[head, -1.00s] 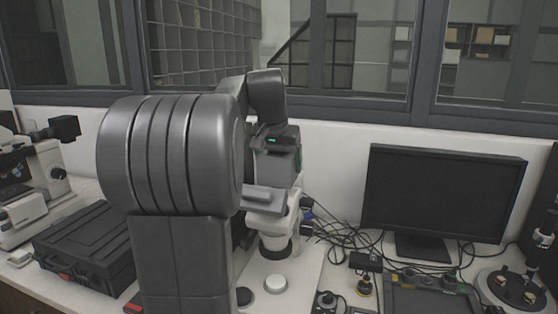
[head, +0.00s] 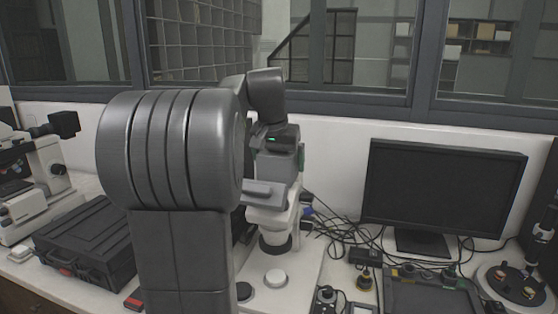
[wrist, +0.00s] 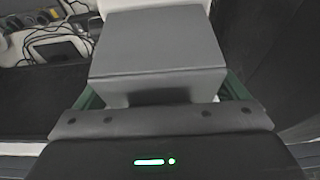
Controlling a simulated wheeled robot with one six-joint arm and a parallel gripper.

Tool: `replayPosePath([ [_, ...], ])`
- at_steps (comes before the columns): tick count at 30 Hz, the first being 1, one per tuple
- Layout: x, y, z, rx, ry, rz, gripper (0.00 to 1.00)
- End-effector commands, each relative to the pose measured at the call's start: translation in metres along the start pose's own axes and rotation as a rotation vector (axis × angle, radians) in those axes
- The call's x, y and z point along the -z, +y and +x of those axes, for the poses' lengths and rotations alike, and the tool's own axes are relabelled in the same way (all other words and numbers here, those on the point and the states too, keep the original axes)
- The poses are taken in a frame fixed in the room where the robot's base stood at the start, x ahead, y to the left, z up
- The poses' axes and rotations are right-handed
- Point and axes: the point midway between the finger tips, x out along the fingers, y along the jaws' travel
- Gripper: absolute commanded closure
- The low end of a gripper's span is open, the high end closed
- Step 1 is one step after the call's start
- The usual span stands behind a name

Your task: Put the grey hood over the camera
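The grey hood (head: 277,168) is a box-like cover on top of the white instrument (head: 270,219) behind my arm in the head view. It looks upright. In the wrist view the hood (wrist: 158,45) fills the middle, in front of my gripper's palm. My gripper (head: 280,150) is around the hood, with a green finger on each side of it. The fingers look spread, with the right one a little off the hood's side in the head view. The camera is not visible; I cannot tell how far the hood covers it.
A black monitor (head: 444,190) stands right, with loose cables (head: 340,232) between it and the instrument. A black case (head: 84,236) and a microscope (head: 35,165) are at left. Small parts and a tray (head: 432,293) crowd the front right. A window is behind.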

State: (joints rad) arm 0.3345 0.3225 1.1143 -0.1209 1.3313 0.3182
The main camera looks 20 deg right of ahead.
Motion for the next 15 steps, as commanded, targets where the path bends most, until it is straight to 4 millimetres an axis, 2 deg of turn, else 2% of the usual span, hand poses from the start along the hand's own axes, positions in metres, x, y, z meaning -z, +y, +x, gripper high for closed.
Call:
replayPosePath([
  [9,0.0,0.0,-0.003,0.0,0.001,0.0,0.0],
  [11,0.001,0.0,-0.008,0.001,0.003,0.0,0.0],
  [15,0.001,0.0,-0.032,0.002,0.005,0.0,0.0],
])
